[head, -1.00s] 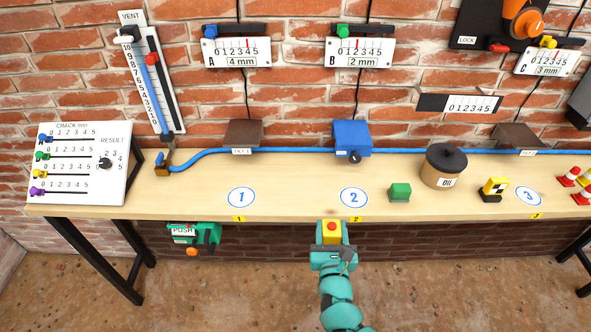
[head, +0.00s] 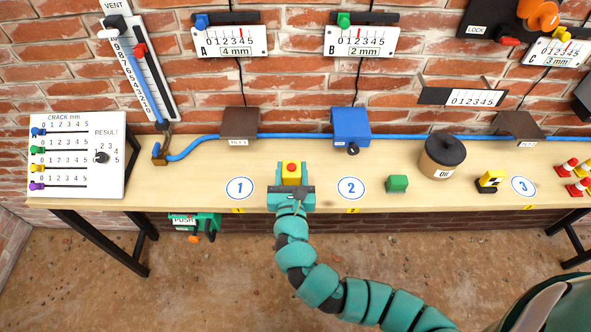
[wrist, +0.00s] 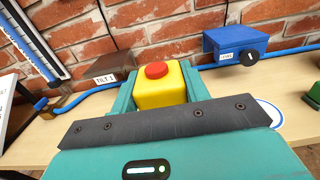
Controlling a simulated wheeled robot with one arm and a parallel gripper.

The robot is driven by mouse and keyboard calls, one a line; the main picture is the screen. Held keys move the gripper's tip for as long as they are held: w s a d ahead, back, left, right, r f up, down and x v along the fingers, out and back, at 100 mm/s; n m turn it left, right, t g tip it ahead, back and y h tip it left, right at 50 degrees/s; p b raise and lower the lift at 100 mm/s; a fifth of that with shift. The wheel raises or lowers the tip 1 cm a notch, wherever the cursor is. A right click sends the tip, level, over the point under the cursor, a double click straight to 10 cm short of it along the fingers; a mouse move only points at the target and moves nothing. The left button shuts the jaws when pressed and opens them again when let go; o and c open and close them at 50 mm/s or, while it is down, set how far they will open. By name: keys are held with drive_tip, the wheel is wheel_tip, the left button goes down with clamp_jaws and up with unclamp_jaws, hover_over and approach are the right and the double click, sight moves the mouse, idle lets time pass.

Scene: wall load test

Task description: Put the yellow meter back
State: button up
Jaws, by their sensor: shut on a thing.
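My gripper (head: 291,184) is shut on a yellow box-shaped meter (head: 294,172) with a round red button on top. The meter is upright between the fingers and in front of the wall bench, between the round marks 1 and 2 in the head view. The wrist view shows the meter (wrist: 160,92) between the teal fingers (wrist: 160,100). Its underside is hidden, so I cannot tell if it touches the bench.
The bench (head: 220,165) carries a brown tilt box (head: 240,122), a blue box (head: 350,126), a green block (head: 397,184) and an oil pot (head: 442,156). A blue hose (head: 290,136) runs along the back. The bench around mark 1 (head: 240,188) is clear.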

drive_tip(key=w+f, duration=0.2)
drive_tip(key=w+f+p, duration=0.1)
drive_tip(key=w+f, duration=0.3)
drive_tip(key=w, duration=0.1)
drive_tip(key=shift+d+f, duration=0.35)
drive_tip(key=shift+d, duration=0.05)
drive_tip(key=shift+f, duration=1.6)
drive_tip(key=shift+f, duration=0.2)
drive_tip(key=o, duration=1.3)
drive_tip(key=shift+r, duration=0.2)
drive_tip(key=s+b, duration=0.4)
drive_tip(key=s, duration=0.8)
